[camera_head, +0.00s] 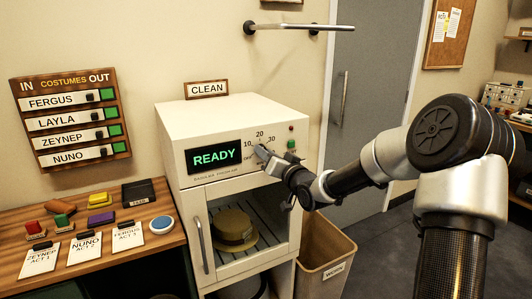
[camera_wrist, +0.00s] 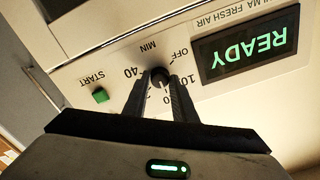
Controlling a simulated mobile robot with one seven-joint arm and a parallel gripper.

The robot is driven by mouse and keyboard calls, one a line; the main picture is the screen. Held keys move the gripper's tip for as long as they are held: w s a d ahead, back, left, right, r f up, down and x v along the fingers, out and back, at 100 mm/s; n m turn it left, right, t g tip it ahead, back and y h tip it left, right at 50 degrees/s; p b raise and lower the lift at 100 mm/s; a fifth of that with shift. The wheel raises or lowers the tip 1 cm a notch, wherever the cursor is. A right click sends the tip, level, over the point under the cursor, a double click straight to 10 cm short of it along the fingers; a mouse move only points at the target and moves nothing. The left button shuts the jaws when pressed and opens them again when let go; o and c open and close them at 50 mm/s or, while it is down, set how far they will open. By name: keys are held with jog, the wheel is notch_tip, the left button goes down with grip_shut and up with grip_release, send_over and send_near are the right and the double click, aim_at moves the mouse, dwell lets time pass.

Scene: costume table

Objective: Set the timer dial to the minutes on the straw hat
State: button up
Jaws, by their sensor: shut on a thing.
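My gripper (camera_head: 266,157) is at the front of the white cabinet (camera_head: 215,115), its fingers closed around the small black timer dial (camera_wrist: 160,76). In the wrist view the gripper (camera_wrist: 160,86) has one finger on each side of the dial. Printed marks OFF, 10, 40 and MIN show around it there; 20 and 30 show in the head view. The dial's pointer setting cannot be read. A tan-olive hat with a darker band (camera_head: 233,230) sits on a rack behind the cabinet's glass door. No minutes can be read on it.
The display (camera_head: 214,157) reads READY. A green START button (camera_head: 291,144) is beside the dial. A wooden table (camera_head: 95,257) with labelled cards and coloured blocks stands left, below a COSTUMES board (camera_head: 70,118). A bin (camera_head: 325,260) stands right of the cabinet.

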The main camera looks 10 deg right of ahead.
dwell(0.3)
jog(key=o, duration=1)
jog(key=shift+o, duration=0.2)
jog(key=p+v, duration=0.1)
jog(key=v, duration=1.6)
jog(key=shift+s, duration=0.2)
